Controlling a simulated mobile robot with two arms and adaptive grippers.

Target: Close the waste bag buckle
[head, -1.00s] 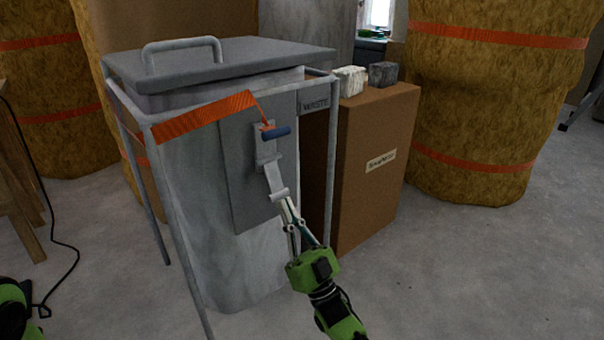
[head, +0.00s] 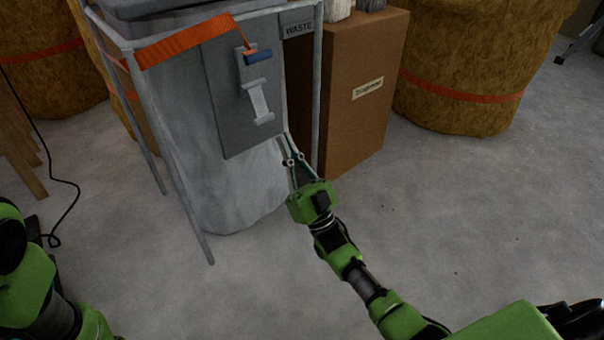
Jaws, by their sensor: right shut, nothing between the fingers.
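The waste bag (head: 235,190) hangs in a grey metal frame marked WASTE. A grey plate (head: 225,125) on its front carries the buckle, whose pale lever (head: 259,102) lies along the plate.
A brown cardboard box (head: 355,110) stands right of the bin. Yellow strapped bales (head: 455,65) stand behind it. A black cable (head: 72,190) lies on the floor at the left. The concrete floor (head: 470,210) at the right is free.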

